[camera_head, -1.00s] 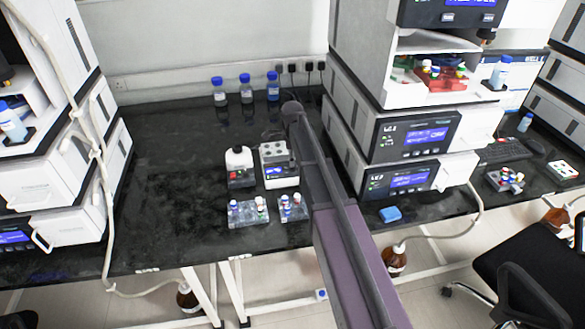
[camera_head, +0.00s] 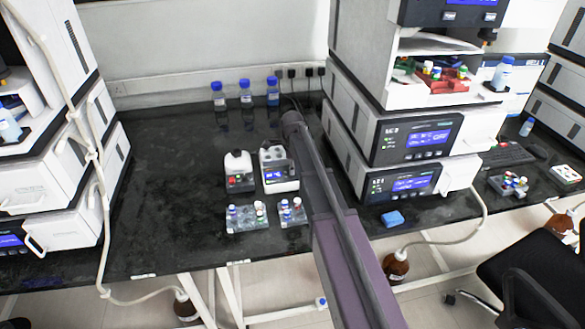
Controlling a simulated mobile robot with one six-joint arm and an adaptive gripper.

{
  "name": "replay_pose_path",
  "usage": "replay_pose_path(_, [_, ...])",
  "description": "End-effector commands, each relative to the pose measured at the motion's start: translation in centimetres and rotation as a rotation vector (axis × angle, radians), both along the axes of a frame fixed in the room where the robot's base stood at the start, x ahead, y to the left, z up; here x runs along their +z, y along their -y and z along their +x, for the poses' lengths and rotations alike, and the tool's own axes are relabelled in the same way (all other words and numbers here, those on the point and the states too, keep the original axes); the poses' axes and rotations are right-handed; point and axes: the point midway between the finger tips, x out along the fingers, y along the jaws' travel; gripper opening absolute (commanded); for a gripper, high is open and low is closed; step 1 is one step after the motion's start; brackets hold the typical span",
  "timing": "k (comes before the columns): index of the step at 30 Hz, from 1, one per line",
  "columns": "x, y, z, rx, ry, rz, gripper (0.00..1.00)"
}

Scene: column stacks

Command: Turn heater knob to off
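A small white heater block (camera_head: 268,155) with round wells on top and a small blue display (camera_head: 274,176) on its front stands on the black bench, just left of my arm. Its knob is too small or hidden to make out. My arm (camera_head: 322,190) reaches up from the bottom, its far end close to the heater's right side. Dark parts by the heater's right front may belong to my gripper, but the arm covers much of this spot. I cannot tell its finger opening or whether it touches the heater.
A white mixer-like device (camera_head: 238,162) stands left of the heater. Clear vial racks (camera_head: 241,226) stand in front. Blue-capped bottles (camera_head: 246,95) stand at the back. Bench at left is clear.

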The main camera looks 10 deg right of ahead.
Motion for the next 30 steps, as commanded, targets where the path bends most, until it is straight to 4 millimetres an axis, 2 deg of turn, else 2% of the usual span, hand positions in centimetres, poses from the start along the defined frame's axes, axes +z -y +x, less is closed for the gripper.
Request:
replay_pose_path(1, [0.0, 0.0, 0.0, 0.0, 0.0, 0.0, 0.13])
replay_pose_path(2, [0.0, 0.0, 0.0, 0.0, 0.0, 0.0, 0.04])
replay_pose_path(3, [0.0, 0.0, 0.0, 0.0, 0.0, 0.0, 0.0])
replay_pose_path(17, [-0.01, 0.01, -0.01, 0.05, 0.0, 0.0, 0.0])
replay_pose_path(30, [-0.02, 0.0, -0.05, 0.338, -0.001, 0.0, 0.0])
